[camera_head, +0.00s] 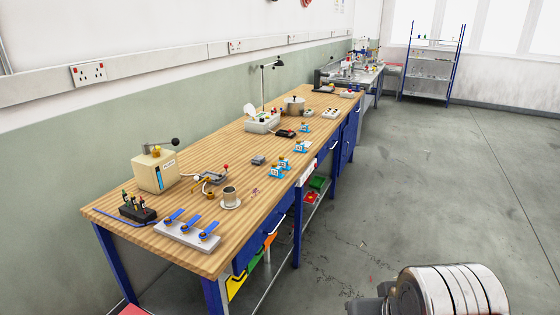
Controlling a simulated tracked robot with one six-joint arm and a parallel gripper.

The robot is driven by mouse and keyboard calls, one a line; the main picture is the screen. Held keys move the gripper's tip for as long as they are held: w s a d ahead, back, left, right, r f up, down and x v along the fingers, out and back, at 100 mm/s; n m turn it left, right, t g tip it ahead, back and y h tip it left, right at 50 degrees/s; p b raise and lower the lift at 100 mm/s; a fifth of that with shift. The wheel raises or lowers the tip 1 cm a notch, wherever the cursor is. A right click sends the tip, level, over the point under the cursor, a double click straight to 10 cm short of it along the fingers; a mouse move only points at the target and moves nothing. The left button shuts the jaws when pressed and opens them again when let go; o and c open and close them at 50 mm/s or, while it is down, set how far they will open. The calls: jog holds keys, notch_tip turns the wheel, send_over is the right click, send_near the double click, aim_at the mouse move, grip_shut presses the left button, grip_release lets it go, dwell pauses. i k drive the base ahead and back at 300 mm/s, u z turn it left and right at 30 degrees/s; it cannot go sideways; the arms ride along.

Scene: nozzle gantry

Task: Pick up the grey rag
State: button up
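I cannot make out a grey rag for certain. A small grey item (258,160) lies on the wooden workbench (222,170), near its middle; it is too small to tell whether it is cloth or a block. My gripper is not in view. A metal, rounded part of my own body shows at the bottom right, on the floor side, well apart from the bench.
On the bench's near end are a cream box with a lever (155,172), a white strip with blue levers (187,236) and a cup on a saucer (230,198). A pot (294,106) stands farther back. Open grey floor (410,180) lies right of the bench; a shelf rack (432,65) stands behind.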

aim_at(258, 160)
jog(key=z, duration=1)
jog(key=i, duration=2.85)
jog(key=u, duration=0.8)
